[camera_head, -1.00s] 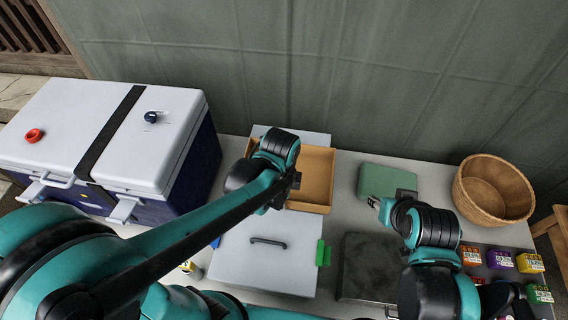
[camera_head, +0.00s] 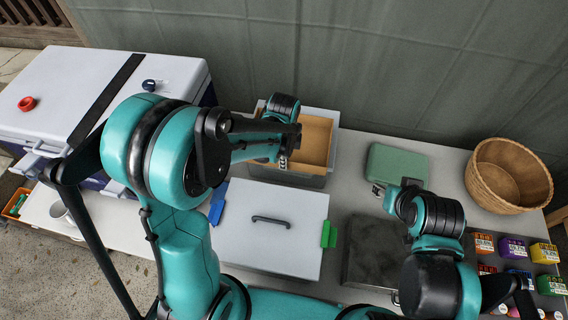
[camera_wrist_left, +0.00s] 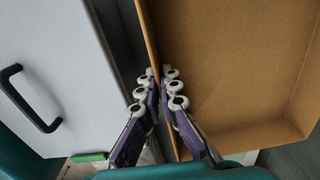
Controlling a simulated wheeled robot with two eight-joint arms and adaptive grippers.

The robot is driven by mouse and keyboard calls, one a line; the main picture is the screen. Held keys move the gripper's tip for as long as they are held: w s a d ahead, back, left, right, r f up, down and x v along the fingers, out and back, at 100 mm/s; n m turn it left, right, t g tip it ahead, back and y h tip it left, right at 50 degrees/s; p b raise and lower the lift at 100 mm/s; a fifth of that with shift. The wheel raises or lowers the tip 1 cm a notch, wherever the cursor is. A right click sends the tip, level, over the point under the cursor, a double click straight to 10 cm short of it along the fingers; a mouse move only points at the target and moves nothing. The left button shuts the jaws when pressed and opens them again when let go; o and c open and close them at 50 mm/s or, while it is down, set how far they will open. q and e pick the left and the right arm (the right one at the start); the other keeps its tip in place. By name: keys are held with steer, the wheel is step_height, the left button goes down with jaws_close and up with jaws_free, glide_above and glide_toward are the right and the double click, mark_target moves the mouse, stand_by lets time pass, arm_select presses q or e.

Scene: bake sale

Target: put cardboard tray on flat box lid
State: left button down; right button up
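The tan cardboard tray (camera_head: 317,135) is at the back middle of the table, in or on a grey open box (camera_head: 290,178); how deep it sits is unclear. The flat grey box lid (camera_head: 270,245), with a black handle, lies in front of the tray, bare on top. My right gripper (camera_head: 378,190) is beside a green case; its finger gap is unclear.
The green case (camera_head: 398,165) and a wicker basket (camera_head: 508,175) stand to the right. A dark flat slab (camera_head: 375,250) lies right of the lid, with several small coloured boxes (camera_head: 512,248) beyond. A large white-topped cooler (camera_head: 70,95) stands left.

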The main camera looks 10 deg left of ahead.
arm_select(q)
steer(key=shift+r, duration=0.1)
steer(key=shift+s, duration=0.1)
steer(key=c, duration=2.2)
jaws_free()
steer(key=shift+f, duration=0.25)
steer(key=o, duration=0.5)
steer(key=shift+r, duration=0.1)
